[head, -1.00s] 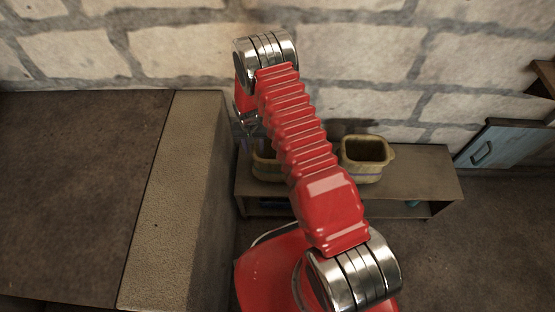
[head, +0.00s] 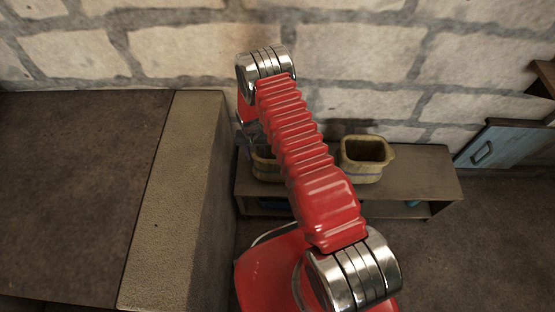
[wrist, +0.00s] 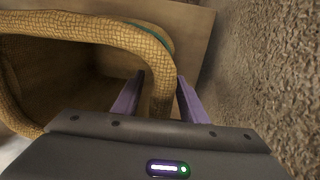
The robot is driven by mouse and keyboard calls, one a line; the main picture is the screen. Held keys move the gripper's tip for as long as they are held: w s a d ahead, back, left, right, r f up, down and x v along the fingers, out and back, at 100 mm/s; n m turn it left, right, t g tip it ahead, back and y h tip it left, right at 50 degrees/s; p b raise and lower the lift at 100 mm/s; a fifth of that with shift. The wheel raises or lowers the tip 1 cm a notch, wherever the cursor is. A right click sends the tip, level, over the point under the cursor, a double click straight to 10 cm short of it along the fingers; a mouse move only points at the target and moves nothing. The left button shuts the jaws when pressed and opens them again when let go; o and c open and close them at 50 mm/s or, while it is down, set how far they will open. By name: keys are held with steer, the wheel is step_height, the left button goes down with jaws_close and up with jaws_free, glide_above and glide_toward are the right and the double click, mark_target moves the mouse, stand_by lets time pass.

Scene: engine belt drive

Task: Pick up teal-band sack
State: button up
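The teal-band sack (wrist: 60,75) is a woven tan, open-topped sack that fills the left of the wrist view, with a bit of teal band along its far rim. In the head view the left sack (head: 265,169) stands on the low shelf, partly hidden behind my arm. My gripper (wrist: 160,84) has its two purple fingers apart, one on each side of the sack's near wall. A small gap shows beside the wall, so the fingers do not look closed on it. The gripper is mostly hidden in the head view.
A second sack (head: 364,160) with a blue band stands to the right on the shelf (head: 425,182). A stone block (head: 175,200) rises close on the left, and a rough wall (wrist: 270,80) is close on the right in the wrist view. A brick wall is behind.

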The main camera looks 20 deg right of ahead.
jaws_close()
stand_by(0.3)
steer(key=shift+r, duration=0.15)
stand_by(0.3)
step_height(320, 180, up, 10)
steer(key=shift+f, duration=0.15)
stand_by(0.4)
stand_by(0.7)
